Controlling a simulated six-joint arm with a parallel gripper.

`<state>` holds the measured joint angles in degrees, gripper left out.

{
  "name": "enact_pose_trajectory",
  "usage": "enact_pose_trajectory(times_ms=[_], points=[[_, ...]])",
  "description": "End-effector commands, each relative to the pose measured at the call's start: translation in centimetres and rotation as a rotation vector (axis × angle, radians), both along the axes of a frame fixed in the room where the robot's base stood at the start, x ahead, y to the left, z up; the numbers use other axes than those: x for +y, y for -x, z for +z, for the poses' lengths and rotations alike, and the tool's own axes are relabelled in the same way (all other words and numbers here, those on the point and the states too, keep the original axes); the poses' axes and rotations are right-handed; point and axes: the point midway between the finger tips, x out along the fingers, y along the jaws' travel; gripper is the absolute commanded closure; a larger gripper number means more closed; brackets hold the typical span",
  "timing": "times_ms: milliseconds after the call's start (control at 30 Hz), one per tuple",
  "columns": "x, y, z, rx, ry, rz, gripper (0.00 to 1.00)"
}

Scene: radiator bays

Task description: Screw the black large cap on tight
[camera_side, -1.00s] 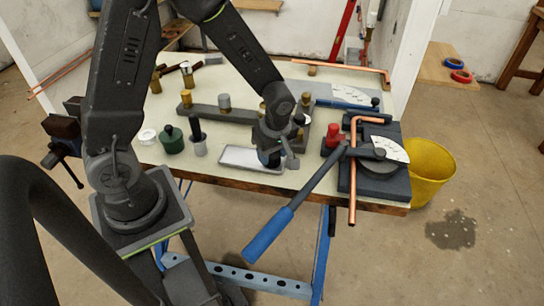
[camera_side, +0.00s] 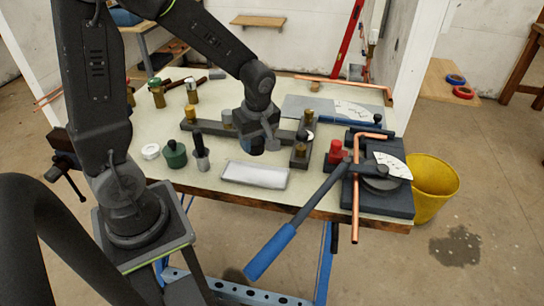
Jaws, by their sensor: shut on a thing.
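My gripper (camera_side: 257,149) hangs above the bench, behind the pale tray (camera_side: 255,175) and in front of the long grey bar. It is shut on a small dark thing that looks like the black large cap; the fingers and arm mostly hide it. The grey bar (camera_side: 205,127) carries a brass fitting (camera_side: 190,115) and a grey-capped one (camera_side: 227,117). I cannot tell whether the held piece touches anything.
A green bottle (camera_side: 175,155), a black-handled grey tool (camera_side: 201,152) and a white ring (camera_side: 150,152) stand at left. A red fitting (camera_side: 336,152) and a blue-handled pipe bender (camera_side: 285,235) with copper pipe stand at right. A yellow bucket (camera_side: 433,190) is on the floor.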

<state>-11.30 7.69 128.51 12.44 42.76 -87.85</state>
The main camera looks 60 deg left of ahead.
Motion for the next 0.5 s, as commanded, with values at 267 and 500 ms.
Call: enact_pose_trajectory(times_ms=[267,500], points=[[4.3,2.4,2.9,-0.003,-0.001,0.005,0.78],[6.3,1.0,4.1,0.0,0.0,-0.001,0.78]])
